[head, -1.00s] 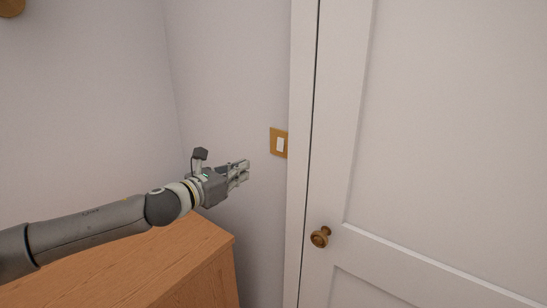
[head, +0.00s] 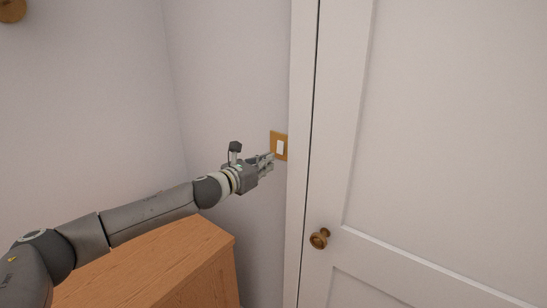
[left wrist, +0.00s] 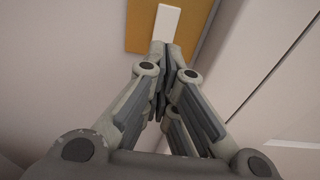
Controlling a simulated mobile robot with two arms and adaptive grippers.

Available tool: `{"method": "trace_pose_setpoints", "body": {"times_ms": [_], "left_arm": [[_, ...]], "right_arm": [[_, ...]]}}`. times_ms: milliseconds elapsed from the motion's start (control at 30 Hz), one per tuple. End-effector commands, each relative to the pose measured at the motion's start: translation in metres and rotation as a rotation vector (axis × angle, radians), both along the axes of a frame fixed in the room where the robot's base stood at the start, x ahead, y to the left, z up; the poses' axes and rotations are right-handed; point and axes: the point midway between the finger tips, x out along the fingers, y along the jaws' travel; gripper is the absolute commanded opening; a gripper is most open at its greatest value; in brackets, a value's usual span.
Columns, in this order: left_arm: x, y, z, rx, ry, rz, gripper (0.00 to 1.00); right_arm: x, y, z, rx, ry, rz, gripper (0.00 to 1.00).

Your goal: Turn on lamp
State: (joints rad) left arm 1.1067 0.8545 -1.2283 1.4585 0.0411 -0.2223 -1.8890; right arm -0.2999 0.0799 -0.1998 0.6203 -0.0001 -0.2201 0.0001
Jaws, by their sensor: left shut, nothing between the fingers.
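A light switch with a white rocker (head: 280,147) on a brass-coloured plate (head: 273,141) is on the wall just left of the door frame. In the left wrist view the rocker (left wrist: 164,22) and plate (left wrist: 136,38) show at the top, beyond my fingertips. My left gripper (head: 271,161) is shut and empty, its fingertips at the lower left of the plate. In the left wrist view the fingertips (left wrist: 164,46) are just below the rocker; I cannot tell whether they touch the plate. No lamp is in view. My right gripper is not in view.
A white panelled door (head: 440,130) with a brass knob (head: 319,238) is to the right of the switch, behind a white frame (head: 301,130). A wooden cabinet (head: 180,255) stands below my left arm. A round wooden object (head: 11,9) shows at the upper left.

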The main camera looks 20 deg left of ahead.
Motion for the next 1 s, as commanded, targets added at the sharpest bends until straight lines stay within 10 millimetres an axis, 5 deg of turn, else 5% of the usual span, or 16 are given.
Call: {"method": "trace_pose_setpoints", "body": {"times_ms": [300, 767, 1000], "left_arm": [[0.029, -0.011, -0.003, -0.001, 0.001, -0.001, 0.0], [0.033, -0.012, -0.005, 0.0, 0.001, 0.0, 0.0], [0.037, -0.014, -0.012, -0.011, -0.028, -0.001, 0.0]], "right_arm": [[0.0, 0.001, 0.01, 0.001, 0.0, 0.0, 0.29], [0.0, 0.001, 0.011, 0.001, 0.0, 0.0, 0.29], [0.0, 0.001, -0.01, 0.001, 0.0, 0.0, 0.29]]}}
